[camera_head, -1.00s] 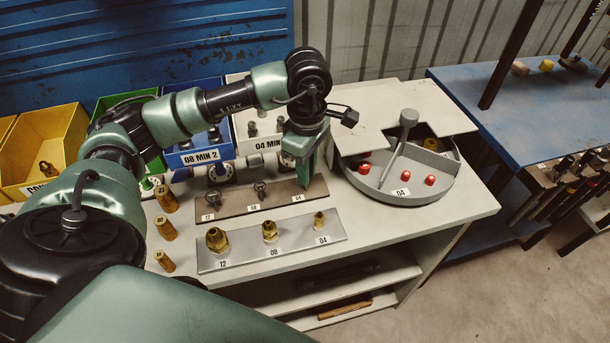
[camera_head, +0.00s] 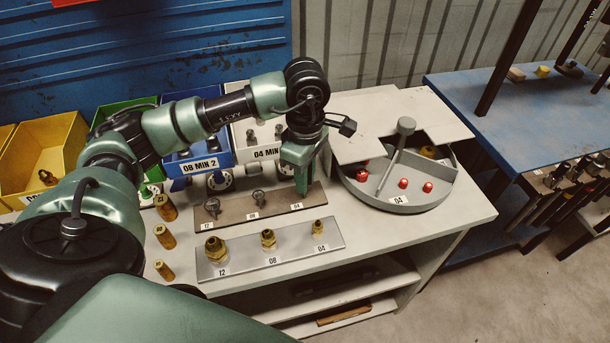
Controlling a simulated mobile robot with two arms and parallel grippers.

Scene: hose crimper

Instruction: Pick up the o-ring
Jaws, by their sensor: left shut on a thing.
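My left gripper (camera_head: 302,186) is pointed down over the right end of the brown plate (camera_head: 238,218), by the position labelled 04. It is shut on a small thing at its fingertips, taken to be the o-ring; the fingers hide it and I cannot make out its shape. I cannot tell whether the fingertips touch the plate. Two dark metal parts stand on the plate at positions 12 and 08, left of the gripper. My right gripper is not in view.
A silver plate (camera_head: 283,254) with brass fittings lies in front. A round grey tray (camera_head: 360,190) with red parts stands close on the right. Brass cylinders (camera_head: 164,237) stand at left. Yellow, green, blue (camera_head: 222,152) and white bins line the back.

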